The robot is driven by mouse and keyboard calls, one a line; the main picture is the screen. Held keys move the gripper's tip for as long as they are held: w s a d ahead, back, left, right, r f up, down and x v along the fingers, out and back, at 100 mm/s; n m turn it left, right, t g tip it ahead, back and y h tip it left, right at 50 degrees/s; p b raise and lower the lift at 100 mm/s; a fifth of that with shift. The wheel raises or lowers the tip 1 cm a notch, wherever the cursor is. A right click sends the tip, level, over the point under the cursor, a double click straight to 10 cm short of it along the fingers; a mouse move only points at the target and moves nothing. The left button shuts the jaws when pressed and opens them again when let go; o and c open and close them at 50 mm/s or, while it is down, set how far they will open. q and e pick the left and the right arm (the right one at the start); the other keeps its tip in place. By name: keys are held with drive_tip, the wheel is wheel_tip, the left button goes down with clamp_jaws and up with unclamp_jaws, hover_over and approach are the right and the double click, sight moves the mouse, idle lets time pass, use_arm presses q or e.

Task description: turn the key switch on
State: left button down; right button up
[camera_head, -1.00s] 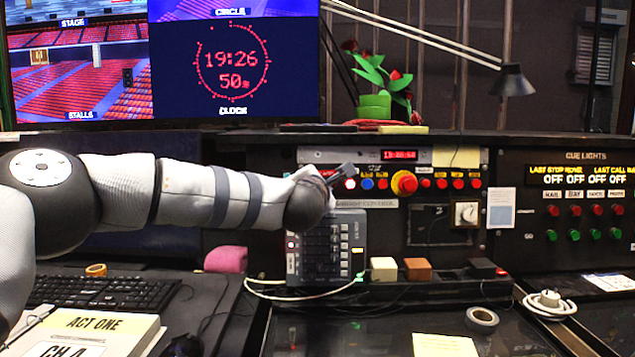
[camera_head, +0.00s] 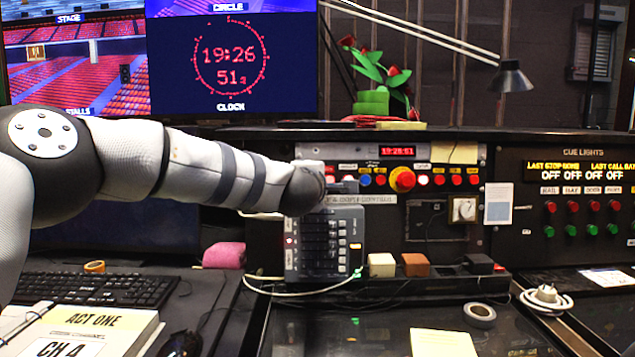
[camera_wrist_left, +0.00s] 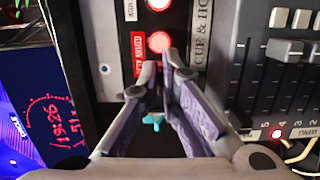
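A small teal key (camera_wrist_left: 153,122) shows in the left wrist view, in the gap between the fingers of my left gripper (camera_wrist_left: 162,68). The fingers are apart, with a narrow gap at their tips. I cannot tell whether either finger touches the key. In the head view my left gripper (camera_head: 343,187) is at the left end of the control panel, mostly hidden by my own wrist. The key cannot be made out there. My right gripper is not in view.
Lit red buttons (camera_wrist_left: 159,42) are close beside the fingertips in the wrist view. A fader box (camera_head: 325,245) stands just below my left wrist. A large red emergency-style button (camera_head: 402,179) sits further right on the panel. White and orange blocks lie on the ledge below.

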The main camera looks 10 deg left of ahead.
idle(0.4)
use_arm(q)
drive_tip(key=c, duration=1.8)
unclamp_jaws()
drive_tip(key=s+r, duration=0.1)
drive_tip(key=s, duration=1.1)
drive_tip(key=shift+d+r, duration=0.25)
drive_tip(key=shift+r, duration=0.1)
